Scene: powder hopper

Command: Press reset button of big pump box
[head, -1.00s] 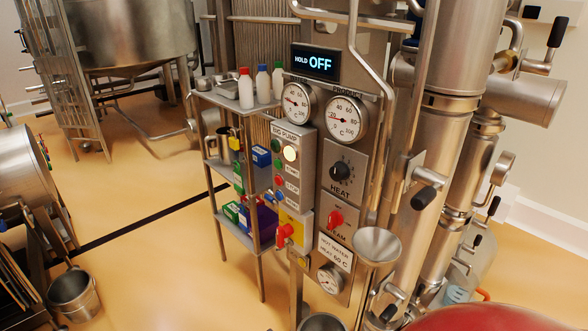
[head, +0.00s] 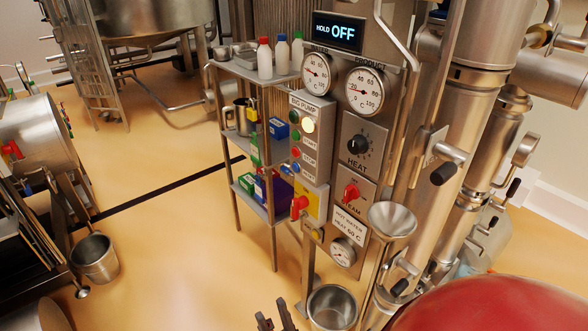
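The big pump box (head: 313,147) is a grey panel box on the machine's left side, with a "BIG PUMP" label at its top. A lit cream lamp (head: 309,125) is near the top. Below it, down the left edge, are a green button (head: 295,135), a red button (head: 296,152) and a blue button (head: 297,168); the lowest label is too small to read surely. My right gripper (head: 275,317) shows only as two dark fingertips at the bottom edge. They are apart with nothing between them, well below the box. My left gripper is not in view.
A steel shelf (head: 238,133) with bottles and boxes stands just left of the pump box. A steel funnel (head: 392,219) and a steel pot (head: 332,307) are to the lower right. A large red rounded surface (head: 500,304) fills the bottom right.

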